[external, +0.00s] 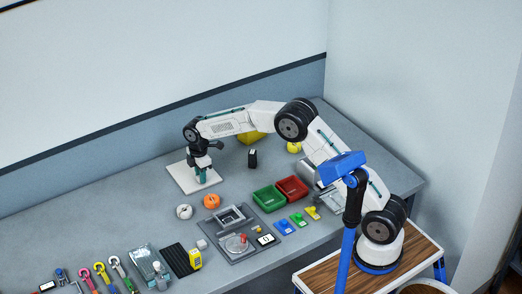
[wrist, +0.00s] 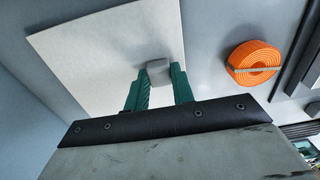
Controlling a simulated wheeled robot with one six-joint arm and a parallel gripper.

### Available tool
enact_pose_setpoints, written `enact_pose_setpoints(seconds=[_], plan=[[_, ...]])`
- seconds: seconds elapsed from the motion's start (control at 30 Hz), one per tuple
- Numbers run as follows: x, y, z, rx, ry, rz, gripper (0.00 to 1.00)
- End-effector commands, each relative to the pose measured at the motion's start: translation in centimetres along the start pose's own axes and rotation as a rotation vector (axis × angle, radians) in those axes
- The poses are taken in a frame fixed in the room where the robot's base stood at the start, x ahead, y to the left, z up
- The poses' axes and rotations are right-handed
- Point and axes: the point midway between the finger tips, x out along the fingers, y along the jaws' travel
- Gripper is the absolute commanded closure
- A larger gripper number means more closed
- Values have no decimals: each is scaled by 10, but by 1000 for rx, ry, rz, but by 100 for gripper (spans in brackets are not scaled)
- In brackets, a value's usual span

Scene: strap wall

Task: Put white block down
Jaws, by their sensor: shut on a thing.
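My gripper (wrist: 158,85) points down over a flat white square board (wrist: 90,55) and is shut on a small white block (wrist: 158,70). The block sits between the green fingertips, over the right part of the board in the wrist view. In the external view, my gripper (external: 201,178) is low over the same board (external: 183,178). The block is too small and hidden to make out there. I cannot tell whether the block touches the board.
An orange strap roll (wrist: 254,62) lies right of the board in the wrist view. In the external view, a white roll (external: 184,211), a green bin (external: 269,198), a red bin (external: 292,187) and a black object (external: 252,158) stand nearby. Tools line the table's front.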

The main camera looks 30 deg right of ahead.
Motion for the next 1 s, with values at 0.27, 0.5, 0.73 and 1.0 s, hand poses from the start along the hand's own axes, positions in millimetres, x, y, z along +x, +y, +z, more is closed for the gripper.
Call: enact_pose_setpoints(seconds=[0.27, 0.5, 0.73, 1.0], plan=[[3, 0, 0, 0, 0, -1, 56], [3, 0, 0, 0, 0, -1, 54], [-14, 0, 0, 0, 1, 2, 54], [-71, 0, 0, 0, 1, 2, 54]])
